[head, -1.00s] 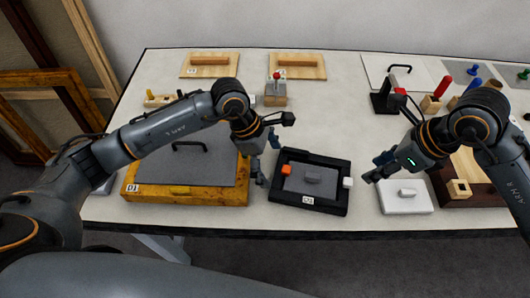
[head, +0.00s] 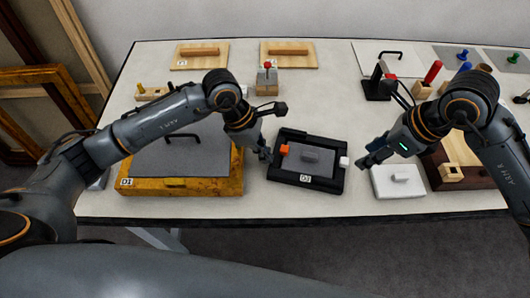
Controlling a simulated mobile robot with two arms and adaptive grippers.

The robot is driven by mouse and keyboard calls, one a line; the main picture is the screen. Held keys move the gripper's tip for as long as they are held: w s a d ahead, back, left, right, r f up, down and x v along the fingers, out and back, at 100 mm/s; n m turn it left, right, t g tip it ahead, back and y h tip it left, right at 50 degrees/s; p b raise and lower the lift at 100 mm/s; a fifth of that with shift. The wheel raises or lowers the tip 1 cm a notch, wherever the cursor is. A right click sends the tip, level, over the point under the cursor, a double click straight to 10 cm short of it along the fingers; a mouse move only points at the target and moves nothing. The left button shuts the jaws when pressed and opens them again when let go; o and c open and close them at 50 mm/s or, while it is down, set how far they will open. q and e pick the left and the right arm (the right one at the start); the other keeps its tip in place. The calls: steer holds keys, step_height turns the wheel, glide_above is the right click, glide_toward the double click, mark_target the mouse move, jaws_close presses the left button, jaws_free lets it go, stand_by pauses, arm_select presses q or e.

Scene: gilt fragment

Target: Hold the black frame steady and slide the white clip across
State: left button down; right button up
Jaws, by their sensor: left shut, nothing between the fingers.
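The black frame (head: 307,184) lies flat on the table with a grey panel (head: 312,165) inside it. The white clip (head: 344,161) sits on its right rim, and an orange clip (head: 284,149) sits on its left side. My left gripper (head: 266,155) is shut and empty, close against the frame's left rim; I cannot tell if it touches. My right gripper (head: 366,157) points left, a little right of the white clip, with a small gap between them. Its fingers overlap in the view, so its opening is unclear.
A gilt frame (head: 210,184) lies to the left. Bare table lies in front of the black frame.

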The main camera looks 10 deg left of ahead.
mark_target(346, 161)
steer(key=shift+o, duration=0.8)
steer(key=w+d+r+n+g+y, duration=0.1)
steer(key=w+d+r+n+g, duration=0.1)
steer(key=w+n, duration=0.25)
steer(key=x, duration=1.2)
steer(key=shift+s+d+f, duration=0.1)
steer(key=shift+s+d, duration=0.05)
steer(key=shift+c, duration=0.2)
jaws_close()
